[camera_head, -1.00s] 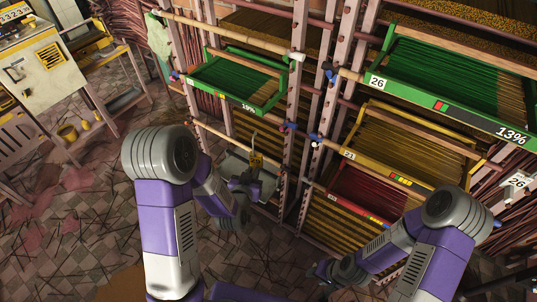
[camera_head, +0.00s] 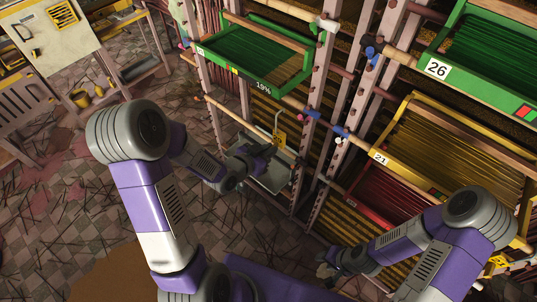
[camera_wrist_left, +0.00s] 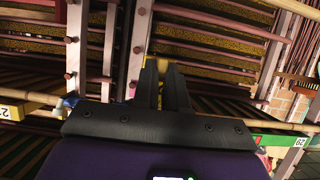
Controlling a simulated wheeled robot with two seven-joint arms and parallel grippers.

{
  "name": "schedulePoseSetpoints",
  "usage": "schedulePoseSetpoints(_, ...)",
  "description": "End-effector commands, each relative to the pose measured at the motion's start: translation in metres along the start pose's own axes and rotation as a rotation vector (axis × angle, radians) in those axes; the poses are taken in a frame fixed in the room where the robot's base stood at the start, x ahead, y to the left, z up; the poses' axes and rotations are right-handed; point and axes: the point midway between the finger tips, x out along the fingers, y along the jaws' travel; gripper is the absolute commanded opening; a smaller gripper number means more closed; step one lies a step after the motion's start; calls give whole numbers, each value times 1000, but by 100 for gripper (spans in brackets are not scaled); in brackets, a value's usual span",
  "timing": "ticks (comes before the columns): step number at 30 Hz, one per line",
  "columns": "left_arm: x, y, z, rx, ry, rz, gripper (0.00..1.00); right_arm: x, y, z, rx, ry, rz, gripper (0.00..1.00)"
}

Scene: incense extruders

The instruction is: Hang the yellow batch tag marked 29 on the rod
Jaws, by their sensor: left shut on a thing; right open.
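The yellow batch tag (camera_head: 279,138) hangs below a pale wire hook (camera_head: 278,119). Its number is too small to read. My left gripper (camera_head: 265,152) is shut on the tag, in front of the rack. A light wooden rod (camera_head: 228,112) runs across the rack to the left of the tag, below the green tray; I cannot tell whether the hook touches it. In the left wrist view the left fingers (camera_wrist_left: 164,75) point at the rack, and only slivers of yellow show near them. My right gripper (camera_head: 333,262) is open and empty, low before the rack.
Rack posts (camera_head: 318,130) with blue clamps stand to the right, before a yellow tray (camera_head: 412,108) marked 21.

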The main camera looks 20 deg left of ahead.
Motion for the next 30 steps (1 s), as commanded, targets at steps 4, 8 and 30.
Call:
schedulePoseSetpoints(4,6,0,-5,2,1,4,0,-3,-1,0,0,1,0,43)
schedulePoseSetpoints(8,15,1,-9,2,1,5,0,-5,-2,0,0,1,0,43)
schedulePoseSetpoints(30,69,1,-33,1,1,3,0,-19,-7,1,0,1,0,43)
